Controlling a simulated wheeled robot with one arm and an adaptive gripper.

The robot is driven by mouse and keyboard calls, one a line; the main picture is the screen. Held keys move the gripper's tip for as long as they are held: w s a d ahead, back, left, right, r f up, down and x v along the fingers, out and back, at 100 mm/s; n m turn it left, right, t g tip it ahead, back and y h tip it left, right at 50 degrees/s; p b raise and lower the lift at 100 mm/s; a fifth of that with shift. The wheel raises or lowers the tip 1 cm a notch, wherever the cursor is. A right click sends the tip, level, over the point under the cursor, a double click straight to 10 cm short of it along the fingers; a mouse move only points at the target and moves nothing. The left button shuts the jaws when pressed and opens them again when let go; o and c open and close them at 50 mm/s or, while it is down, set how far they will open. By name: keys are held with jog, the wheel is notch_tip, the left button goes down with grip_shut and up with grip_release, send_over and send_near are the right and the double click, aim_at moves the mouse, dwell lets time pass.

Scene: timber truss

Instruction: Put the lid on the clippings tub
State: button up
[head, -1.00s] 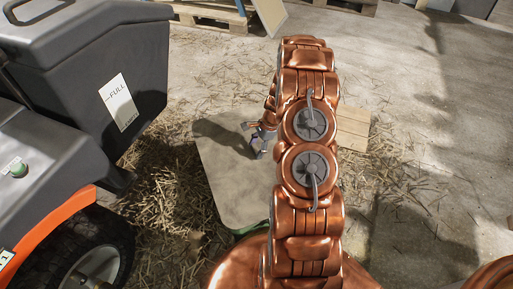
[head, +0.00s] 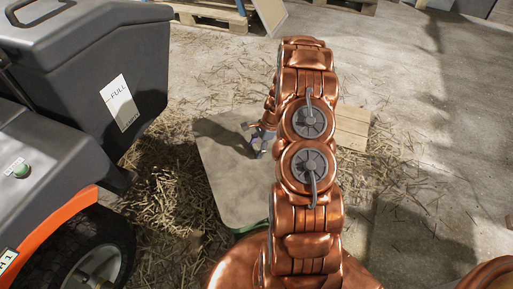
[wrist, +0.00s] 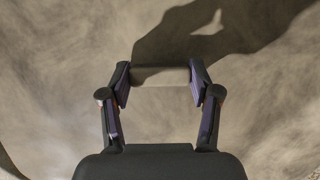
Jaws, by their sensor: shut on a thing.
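The lid (head: 232,185) is a large flat beige panel left of my arm in the head view. It fills most of the wrist view (wrist: 60,80). My gripper (head: 258,140) is above the lid, partly hidden by my arm. In the wrist view my gripper (wrist: 160,78) has its fingers on the two ends of a pale bar-like handle (wrist: 160,76) on the lid. A green edge, likely the clippings tub (head: 250,228), shows at the lid's near side. The rest of it is hidden, so I cannot tell whether the lid touches it.
An orange and dark grey mower (head: 60,215) with a grass box marked FULL (head: 100,75) stands close on the left. Loose straw (head: 170,205) lies around the lid. A wooden board (head: 353,125) lies right of my arm. Pallets (head: 205,15) are at the back. The floor on the right is mostly clear.

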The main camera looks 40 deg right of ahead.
jog(key=shift+f, duration=0.8)
jog(key=o, duration=1.3)
jog(key=v, duration=1.2)
jog(key=s+a+r+n+g+p, duration=0.1)
jog(key=s+a+r+n+p, duration=0.15)
jog(key=a+r+p, duration=0.6)
jog(key=s+a+r+n+h+p, duration=0.15)
jog(key=a+r+n, duration=0.3)
jog(key=r, duration=0.95)
jog(key=s+a+r+n+g+p, duration=0.1)
jog(key=s+a+r+n+p, duration=0.2)
jog(key=a+r+p, duration=0.65)
jog(key=s+a+r+n+h+p, duration=0.1)
jog(key=s+a+r+n+p, duration=0.1)
jog(key=s+r, duration=0.5)
jog(key=s+a+r+n+p, duration=0.2)
jog(key=s+r+n+p, duration=0.3)
jog(key=s+r+p, duration=0.2)
jog(key=s+a+r+n+g+h+p, duration=0.1)
jog(key=s+r+n+p, duration=0.3)
jog(key=s+r, duration=0.5)
jog(key=shift+a+r+h, duration=0.35)
jog(key=shift+a+r, duration=0.5)
jog(key=shift+r, duration=0.25)
